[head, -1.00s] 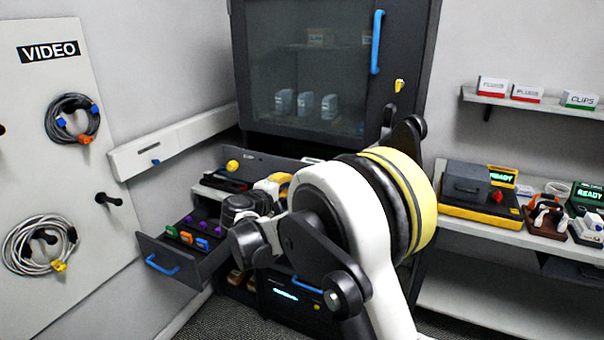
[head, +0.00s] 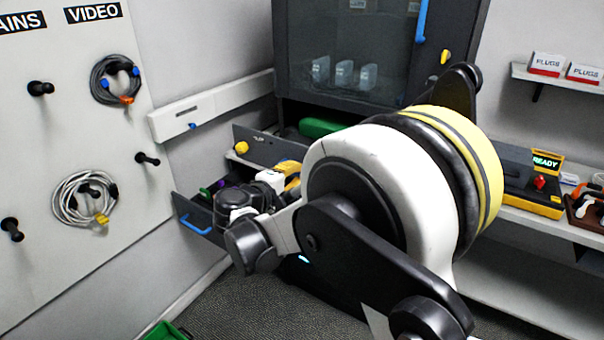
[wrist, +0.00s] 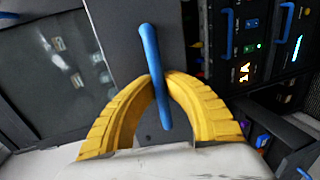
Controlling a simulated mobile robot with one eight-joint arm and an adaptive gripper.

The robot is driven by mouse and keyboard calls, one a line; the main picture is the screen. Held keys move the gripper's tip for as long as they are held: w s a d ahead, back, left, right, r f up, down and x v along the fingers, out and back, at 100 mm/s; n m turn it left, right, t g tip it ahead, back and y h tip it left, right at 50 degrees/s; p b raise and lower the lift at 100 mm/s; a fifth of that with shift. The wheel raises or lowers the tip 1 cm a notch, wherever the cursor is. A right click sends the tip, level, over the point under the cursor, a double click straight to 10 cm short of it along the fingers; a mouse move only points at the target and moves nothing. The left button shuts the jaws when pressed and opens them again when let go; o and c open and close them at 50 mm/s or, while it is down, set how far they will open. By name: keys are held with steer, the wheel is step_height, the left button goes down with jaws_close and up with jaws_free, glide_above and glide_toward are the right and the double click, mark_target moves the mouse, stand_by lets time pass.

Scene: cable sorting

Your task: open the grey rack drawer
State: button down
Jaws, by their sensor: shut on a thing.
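The grey rack drawer (head: 262,147) stands out from the rack in the head view, with a yellow knob on its front and a green thing (head: 320,128) showing behind that front. In the wrist view the grey front (wrist: 118,30) carries a blue bar handle (wrist: 149,45). My gripper (wrist: 160,80) has its yellow fingers closed around the lower part of this handle. In the head view my gripper (head: 289,172) is at the drawer's front, and my arm hides the handle and much of the rack.
A lower drawer (head: 197,228) with a blue handle stands open beneath. A glass-door cabinet (head: 365,55) rises behind. A cable board (head: 75,170) is at left, a shelf with a yellow device (head: 532,203) at right. A green bin (head: 165,331) sits on the floor.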

steer(key=c, duration=1.4)
jaws_free()
steer(key=v, duration=1.2)
steer(key=s+d+m+g+y, duration=0.2)
steer(key=s+d, duration=0.2)
steer(key=d, duration=0.5)
steer(key=s+d+m+g+y, duration=0.1)
steer(key=s+d+m+g, duration=0.15)
steer(key=d, duration=0.55)
steer(key=s+d+f+m+y, duration=0.1)
steer(key=s+m+y, duration=0.1)
steer(key=s, duration=0.3)
steer(key=s+d+f+m+y, duration=0.2)
steer(key=s, duration=0.4)
steer(key=s+d+f+m+g+y, duration=0.1)
steer(key=s+d+m+y, duration=0.1)
steer(key=s, duration=0.4)
steer(key=shift+f, duration=0.15)
